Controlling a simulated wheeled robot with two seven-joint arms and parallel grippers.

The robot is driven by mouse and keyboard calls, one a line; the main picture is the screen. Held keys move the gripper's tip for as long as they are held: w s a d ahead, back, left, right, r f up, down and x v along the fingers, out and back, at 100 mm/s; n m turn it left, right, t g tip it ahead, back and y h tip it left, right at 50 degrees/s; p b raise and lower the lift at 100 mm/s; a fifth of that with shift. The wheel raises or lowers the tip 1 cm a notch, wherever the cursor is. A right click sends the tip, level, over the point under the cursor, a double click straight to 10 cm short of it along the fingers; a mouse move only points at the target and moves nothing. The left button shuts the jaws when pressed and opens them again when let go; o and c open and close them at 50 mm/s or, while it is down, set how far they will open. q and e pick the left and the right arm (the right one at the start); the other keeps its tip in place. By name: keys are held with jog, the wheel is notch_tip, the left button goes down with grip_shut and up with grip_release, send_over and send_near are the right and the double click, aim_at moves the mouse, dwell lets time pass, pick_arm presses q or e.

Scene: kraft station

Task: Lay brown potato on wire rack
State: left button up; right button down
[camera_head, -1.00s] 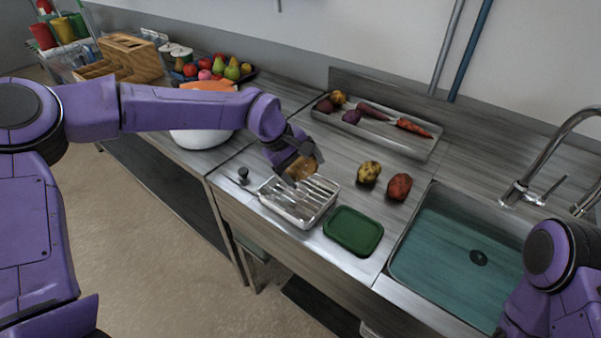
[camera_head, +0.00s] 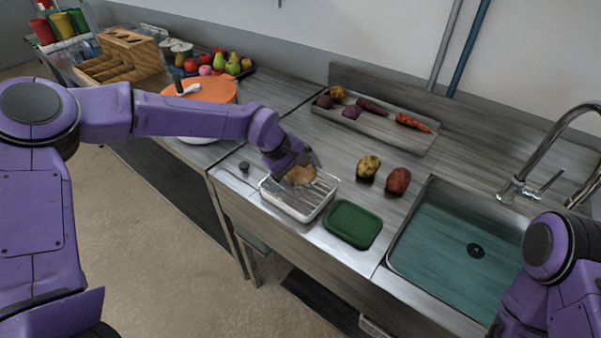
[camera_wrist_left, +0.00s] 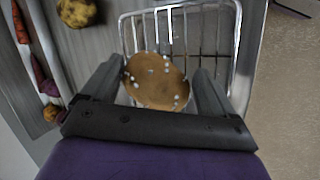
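The brown potato (camera_head: 301,176) is between the fingers of my left gripper (camera_head: 299,174), over the wire rack (camera_head: 314,202). In the left wrist view the potato (camera_wrist_left: 157,82) is a tan oval with pale specks. The fingers of my left gripper (camera_wrist_left: 160,80) are close against both its sides. The rack's metal bars (camera_wrist_left: 208,32) show around and behind the potato. The potato is low over the bars; whether it touches them is hard to tell. My right gripper is out of view; only part of my right arm shows at the right edge.
A green lid-like board (camera_head: 353,224) lies right of the rack. A yellow potato (camera_head: 368,167) and a reddish potato (camera_head: 398,180) lie behind it. The sink (camera_head: 450,250) is on the right. A vegetable tray (camera_head: 400,145) stands at the back. An orange-lidded pot (camera_head: 205,90) stands left.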

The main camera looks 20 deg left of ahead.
pick_arm(q)
jog(key=shift+s+f, duration=0.4)
jog(key=shift+f, duration=0.2)
jog(key=w+b+v, duration=0.1)
jog(key=v, duration=1.2)
jog(key=shift+d+r, duration=0.2)
jog(key=shift+r, duration=0.1)
jog(key=shift+w, duration=0.1)
